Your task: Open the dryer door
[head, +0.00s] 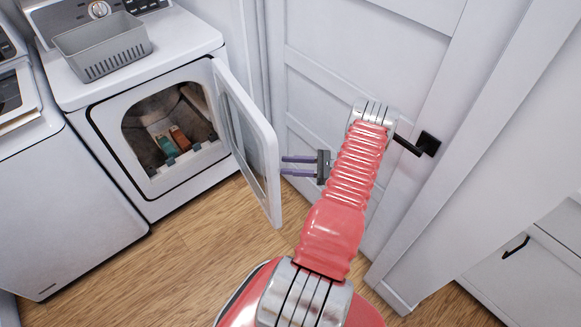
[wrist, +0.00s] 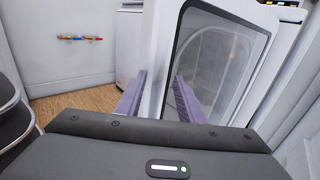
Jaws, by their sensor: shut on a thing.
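The white dryer (head: 130,190) stands at the left in the head view, its front opening uncovered. Its door (head: 265,150) stands swung well out to the right, hinged on the opening's right side, with a dark-rimmed window. My gripper (head: 284,165) is at the door's free edge, its purple fingers pointing left. In the wrist view the door (wrist: 205,65) fills the middle and right, and its white edge lies between the two fingers of my gripper (wrist: 158,95). The gripper is shut on this edge. The exact contact is partly hidden.
A grey basket (head: 103,45) sits on the dryer. Green and orange items (head: 172,140) lie inside the drum. Another white appliance (head: 50,190) stands at the left. A white room door with a black handle (head: 428,143) is close on the right. Wood floor (head: 190,255) is clear in front.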

